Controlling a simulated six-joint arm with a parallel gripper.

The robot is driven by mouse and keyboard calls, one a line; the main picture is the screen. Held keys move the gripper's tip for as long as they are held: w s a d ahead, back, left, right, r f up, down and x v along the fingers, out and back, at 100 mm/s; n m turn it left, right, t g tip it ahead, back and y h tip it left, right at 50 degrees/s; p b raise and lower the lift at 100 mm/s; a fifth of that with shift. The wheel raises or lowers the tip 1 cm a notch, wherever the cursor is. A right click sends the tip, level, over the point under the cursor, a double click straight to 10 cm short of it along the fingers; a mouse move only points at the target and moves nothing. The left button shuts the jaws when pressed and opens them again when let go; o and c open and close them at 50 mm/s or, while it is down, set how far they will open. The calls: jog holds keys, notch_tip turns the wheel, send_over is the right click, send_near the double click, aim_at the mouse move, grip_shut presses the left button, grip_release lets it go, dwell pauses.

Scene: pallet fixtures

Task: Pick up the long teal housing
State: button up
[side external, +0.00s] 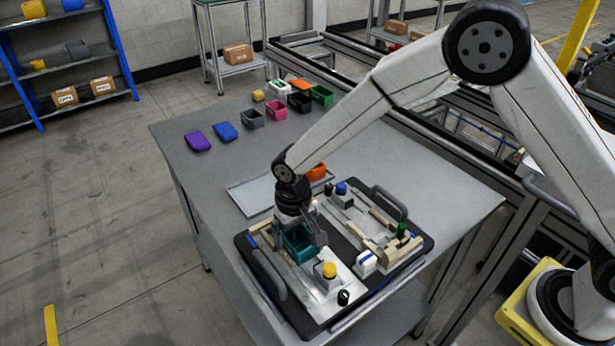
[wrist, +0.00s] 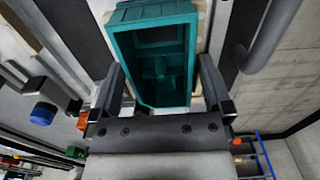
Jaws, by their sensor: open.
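The long teal housing (side external: 298,243) is an open, hollow box sitting on the dark pallet (side external: 262,278), at the pallet's left side in the side view. In the wrist view the teal housing (wrist: 152,50) fills the upper middle, with its open cavity facing the camera. My gripper (side external: 304,238) is right at the housing, pointing down. In the wrist view my gripper (wrist: 165,85) is open, with one finger on each side of the housing's near end. I cannot tell whether the fingers touch its walls.
The pallet also carries a yellow-topped block (side external: 328,270), a blue-topped block (side external: 341,188), a green peg (side external: 402,230) and wooden blocks. Grey handles (side external: 270,274) rise at its sides. A grey tray (side external: 250,194) lies behind. Several coloured housings stand at the table's far end.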

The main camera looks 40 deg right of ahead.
dwell(0.5)
jog(key=c, duration=1.2)
jog(key=shift+r, duration=0.1)
jog(key=shift+w+r, duration=0.1)
jog(key=shift+r, duration=0.8)
jog(key=shift+s+d+r, duration=0.8)
jog(key=shift+s+r, duration=1)
jog(key=shift+s, duration=0.4)
jog(key=shift+s+d+r, duration=0.8)
jog(key=shift+s+r, duration=1.05)
jog(key=shift+s, duration=0.4)
jog(key=shift+s+d+r, duration=0.8)
jog(key=shift+s+r, duration=1)
jog(key=shift+s, duration=0.4)
